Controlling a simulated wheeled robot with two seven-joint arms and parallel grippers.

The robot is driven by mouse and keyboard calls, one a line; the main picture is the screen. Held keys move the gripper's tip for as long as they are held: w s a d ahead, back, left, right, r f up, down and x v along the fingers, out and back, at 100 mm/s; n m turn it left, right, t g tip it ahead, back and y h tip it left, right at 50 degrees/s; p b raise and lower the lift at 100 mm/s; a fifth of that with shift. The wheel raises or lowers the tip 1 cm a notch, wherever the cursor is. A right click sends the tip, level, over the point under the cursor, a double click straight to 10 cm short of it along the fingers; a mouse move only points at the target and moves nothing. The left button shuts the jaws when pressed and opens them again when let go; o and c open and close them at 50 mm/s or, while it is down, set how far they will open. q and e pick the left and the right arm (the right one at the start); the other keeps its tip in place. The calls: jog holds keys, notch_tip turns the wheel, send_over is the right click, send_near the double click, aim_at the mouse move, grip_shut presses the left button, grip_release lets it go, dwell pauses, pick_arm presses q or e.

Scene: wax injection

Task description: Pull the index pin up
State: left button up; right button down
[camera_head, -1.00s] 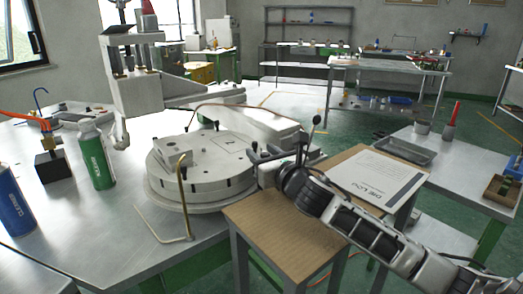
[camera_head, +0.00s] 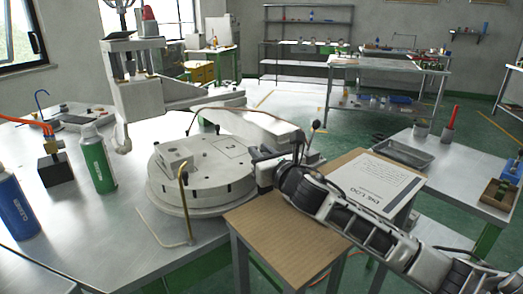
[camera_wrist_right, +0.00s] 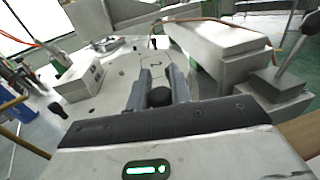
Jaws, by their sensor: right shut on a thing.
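The index pin shows as a dark round knob (camera_wrist_right: 160,97) between the fingers of my right gripper in the right wrist view. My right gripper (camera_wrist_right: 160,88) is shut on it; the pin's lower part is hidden. In the head view my right gripper (camera_head: 258,168) is at the right edge of the round grey turntable (camera_head: 200,195), and the pin is hidden there by the gripper. A die block (camera_head: 176,158) sits on the turntable's top. My left gripper is not in view.
A bent brass rod (camera_head: 184,205) stands at the turntable's front. A green bottle (camera_head: 98,165) and a blue can (camera_head: 15,208) stand left. A wooden side table (camera_head: 275,225) with a paper sheet (camera_head: 375,182) lies under my right arm. A ball-topped lever (camera_head: 314,130) rises behind the gripper.

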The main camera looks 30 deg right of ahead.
jog(key=shift+r, duration=0.25)
jog(key=c, duration=1.3)
grip_release()
jog(key=shift+r, duration=0.1)
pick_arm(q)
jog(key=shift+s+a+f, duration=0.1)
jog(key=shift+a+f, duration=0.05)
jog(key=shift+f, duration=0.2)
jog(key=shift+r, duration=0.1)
pick_arm(e)
jog(key=shift+s, duration=0.1)
jog(key=shift+s+f, duration=0.2)
jog(key=shift+s, duration=0.1)
jog(key=s, duration=0.4)
jog(key=s+b, duration=0.1)
jog(key=s, duration=0.4)
jog(key=s+a+b, duration=0.1)
jog(key=s, duration=0.3)
jog(key=shift+s, duration=0.15)
jog(key=shift+s+a+r, duration=0.1)
jog(key=shift+s, duration=0.85)
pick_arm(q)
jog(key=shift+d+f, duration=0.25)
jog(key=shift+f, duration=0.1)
